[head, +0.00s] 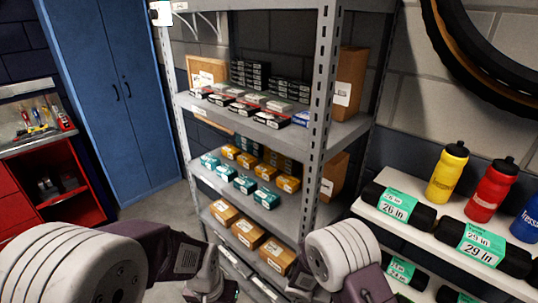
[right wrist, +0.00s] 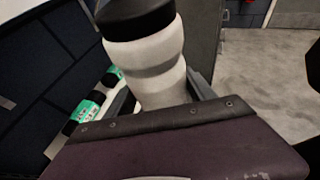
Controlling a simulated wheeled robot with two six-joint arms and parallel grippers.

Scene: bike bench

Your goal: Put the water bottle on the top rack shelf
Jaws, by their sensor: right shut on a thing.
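A white water bottle (right wrist: 150,62) with a black cap stands between the fingers of my right gripper (right wrist: 165,95) in the right wrist view. That gripper is shut on it. In the head view my right gripper (head: 302,283) is low in front of the rack, and the bottle is not clearly visible there. The grey metal rack (head: 322,110) stands in the middle. Its top shelf (head: 262,5) shows only as an edge at the picture's top. My left gripper (head: 205,285) is low, left of the right one; its jaw opening is unclear.
The rack's lower shelves hold small boxes, with black and white ones on the upper visible shelf (head: 262,131). At right, a white shelf (head: 408,221) carries yellow (head: 447,174), red (head: 492,190) and blue bottles and tube packs. A blue cabinet (head: 115,100) and red workbench (head: 70,200) stand left.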

